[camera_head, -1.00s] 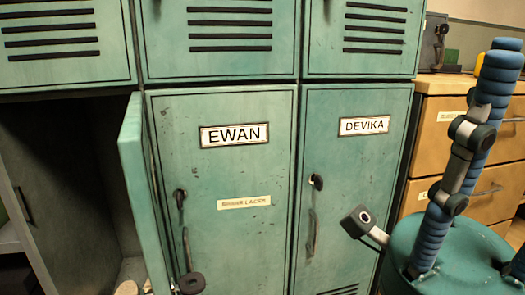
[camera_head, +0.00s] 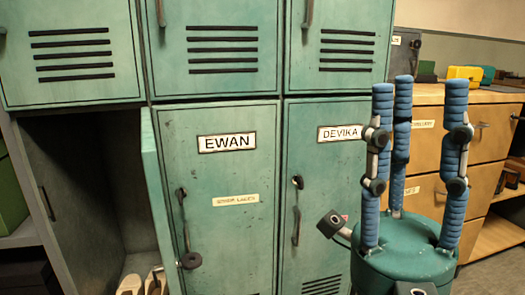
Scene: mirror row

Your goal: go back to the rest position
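My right gripper (camera_head: 418,92) stands at the right of the head view. It has a teal palm and blue padded fingers with grey joints. The fingers point up, are spread apart and hold nothing between them. It is in front of the drawer unit and the right edge of the DEVIKA locker. My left gripper is not in view.
Teal lockers fill the left and middle, with the EWAN door (camera_head: 222,200) and DEVIKA door (camera_head: 325,190) shut. A lower-left locker door (camera_head: 158,200) stands open, with shoes (camera_head: 132,284) inside. A wooden drawer unit (camera_head: 490,140) with boxes on top is at right.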

